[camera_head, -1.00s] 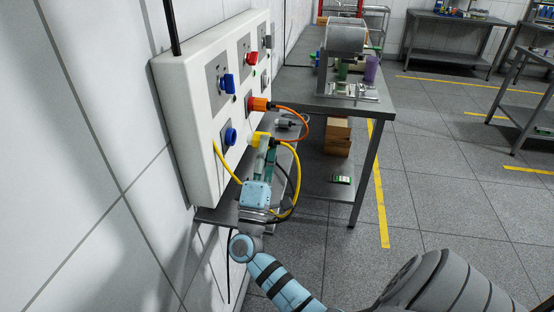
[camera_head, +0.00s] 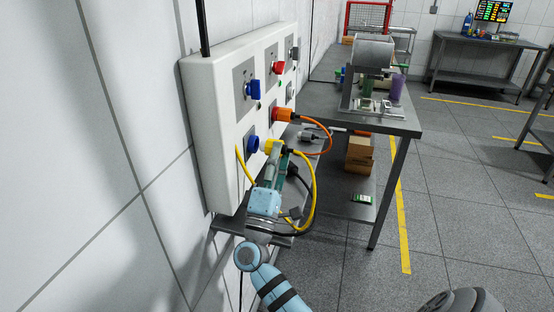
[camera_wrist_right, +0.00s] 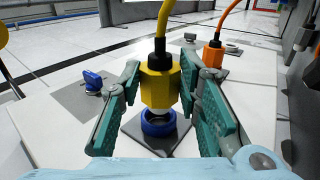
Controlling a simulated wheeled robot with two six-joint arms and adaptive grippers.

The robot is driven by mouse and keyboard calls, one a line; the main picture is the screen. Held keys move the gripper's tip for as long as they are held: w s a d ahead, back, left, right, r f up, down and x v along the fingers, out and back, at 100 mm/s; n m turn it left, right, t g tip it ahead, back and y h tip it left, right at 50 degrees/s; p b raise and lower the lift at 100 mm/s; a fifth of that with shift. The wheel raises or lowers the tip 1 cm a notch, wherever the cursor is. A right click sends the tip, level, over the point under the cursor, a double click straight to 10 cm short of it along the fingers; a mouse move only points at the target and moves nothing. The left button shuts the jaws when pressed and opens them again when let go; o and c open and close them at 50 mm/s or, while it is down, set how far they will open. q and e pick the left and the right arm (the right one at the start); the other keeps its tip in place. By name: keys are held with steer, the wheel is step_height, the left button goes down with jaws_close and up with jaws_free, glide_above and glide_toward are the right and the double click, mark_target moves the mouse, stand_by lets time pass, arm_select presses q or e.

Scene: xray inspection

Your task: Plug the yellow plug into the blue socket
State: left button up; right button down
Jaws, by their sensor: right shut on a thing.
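The yellow plug (camera_head: 272,146) is held in front of the white panel, close to the blue socket (camera_head: 252,143) in its lower left part. My right gripper (camera_head: 274,158) is shut on the plug. In the right wrist view the teal fingers of my right gripper (camera_wrist_right: 160,92) grip both sides of the yellow plug (camera_wrist_right: 159,83). The plug's pale end points at the opening of the blue socket (camera_wrist_right: 158,124), roughly in line with it. Whether the tip has entered the ring cannot be told. My left gripper is not in view.
An orange plug (camera_head: 285,115) with an orange cable sits in a socket beside the blue one. A blue knob (camera_head: 253,89) and a red knob (camera_head: 278,68) are above. The yellow cable (camera_head: 314,190) loops below. A metal table (camera_head: 398,122) stands to the right.

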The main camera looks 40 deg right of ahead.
stand_by(0.4)
steer(key=shift+b, duration=0.35)
steer(key=shift+w+a+b, duration=0.15)
steer(key=shift+w+b, duration=0.05)
steer(key=shift+b, duration=0.4)
stand_by(0.6)
steer(key=shift+b, duration=0.3)
steer(key=shift+w+a+b, duration=0.15)
steer(key=shift+b, duration=0.4)
stand_by(0.7)
steer(key=shift+b, duration=0.3)
steer(key=shift+w+a+b, duration=0.15)
steer(key=shift+w+b, duration=0.1)
steer(key=shift+b, duration=0.25)
stand_by(0.7)
steer(key=shift+b, duration=0.3)
